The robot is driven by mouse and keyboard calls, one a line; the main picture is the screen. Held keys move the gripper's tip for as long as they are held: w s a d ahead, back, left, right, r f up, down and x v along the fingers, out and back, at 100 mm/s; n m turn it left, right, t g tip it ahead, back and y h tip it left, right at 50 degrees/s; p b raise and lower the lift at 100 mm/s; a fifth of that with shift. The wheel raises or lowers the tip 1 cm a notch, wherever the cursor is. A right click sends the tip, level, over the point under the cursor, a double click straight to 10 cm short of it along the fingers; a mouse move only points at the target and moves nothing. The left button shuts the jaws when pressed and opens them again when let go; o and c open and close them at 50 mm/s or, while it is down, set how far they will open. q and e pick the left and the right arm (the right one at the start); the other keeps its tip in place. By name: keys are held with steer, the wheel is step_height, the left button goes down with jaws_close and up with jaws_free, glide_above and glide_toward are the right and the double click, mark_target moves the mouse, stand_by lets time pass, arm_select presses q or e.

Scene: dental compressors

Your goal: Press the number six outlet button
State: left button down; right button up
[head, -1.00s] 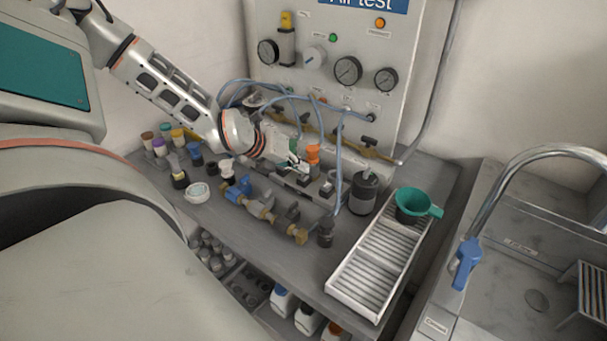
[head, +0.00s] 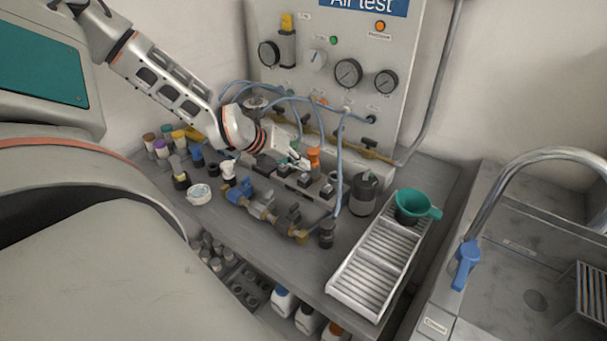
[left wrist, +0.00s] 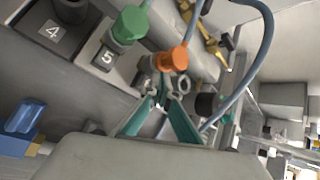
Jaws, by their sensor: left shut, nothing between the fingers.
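The outlet row (head: 305,181) is a line of dark blocks at the foot of the air test panel. In the left wrist view, number plates 4 (left wrist: 54,33) and 5 (left wrist: 107,57) show, with a green connector (left wrist: 130,24) by the 5. No number six plate or button can be made out. My left gripper (left wrist: 165,90) is shut and empty, its tips close by the orange connector; whether they touch cannot be told. It also shows in the head view (head: 300,160). My right gripper is not seen.
Blue hoses (head: 340,160) loop down in front of the panel, close to my left gripper. A valve manifold (head: 265,210) lies in front of the outlets. A dark canister (head: 363,192), a white rack (head: 370,265) and a green funnel (head: 414,206) stand at right.

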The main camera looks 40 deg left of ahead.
arm_select(q)
steer(key=shift+r+p, duration=1.4)
steer(key=shift+r, duration=1.1)
